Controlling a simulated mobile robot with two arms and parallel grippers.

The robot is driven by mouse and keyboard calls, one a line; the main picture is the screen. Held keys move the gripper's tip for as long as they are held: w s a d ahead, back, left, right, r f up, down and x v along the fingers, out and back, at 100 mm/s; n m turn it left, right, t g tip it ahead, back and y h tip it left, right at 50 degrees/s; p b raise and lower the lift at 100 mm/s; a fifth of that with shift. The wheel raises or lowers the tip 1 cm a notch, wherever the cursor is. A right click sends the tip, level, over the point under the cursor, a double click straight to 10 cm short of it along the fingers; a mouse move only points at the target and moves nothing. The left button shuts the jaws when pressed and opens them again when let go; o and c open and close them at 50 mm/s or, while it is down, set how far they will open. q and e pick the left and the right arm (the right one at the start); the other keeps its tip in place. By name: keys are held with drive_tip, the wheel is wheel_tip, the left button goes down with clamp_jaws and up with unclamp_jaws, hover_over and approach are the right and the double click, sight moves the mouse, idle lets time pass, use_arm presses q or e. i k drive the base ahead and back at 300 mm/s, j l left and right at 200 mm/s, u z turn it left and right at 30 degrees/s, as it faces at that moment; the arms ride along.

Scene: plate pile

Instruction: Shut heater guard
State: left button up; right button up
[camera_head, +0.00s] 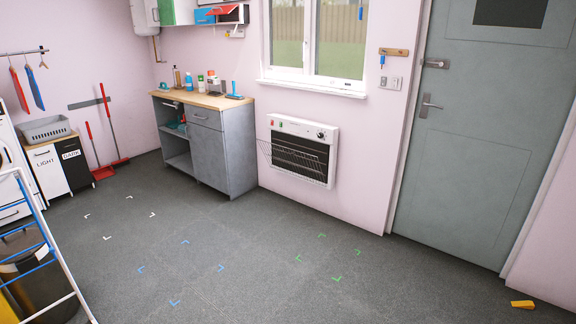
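A white wall heater (299,126) hangs low on the pink wall, below the window and left of the door. Dark horizontal bars show across its front, below a control strip with small coloured switches and a dial. A thin dark wire guard (264,152) juts out past the heater's left edge, so it appears swung open, at least partly. How far its wires reach across the front is hard to tell at this size. Neither of my grippers is in view.
The grey floor in front of the heater is clear, with flat blue, green and white corner marks. A grey cabinet (240,150) stands left of the heater, a closed door (470,185) is at right. A yellow wedge (522,304) lies lower right, a drying rack (46,237) left.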

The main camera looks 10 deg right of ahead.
sight(293, 152)
drive_tip(key=i+l+u, duration=0.1)
drive_tip(key=i+l, duration=0.3)
drive_tip(key=i, duration=0.2)
drive_tip(key=i+l+u, duration=0.15)
drive_tip(key=i+l, duration=0.3)
drive_tip(key=i, duration=0.1)
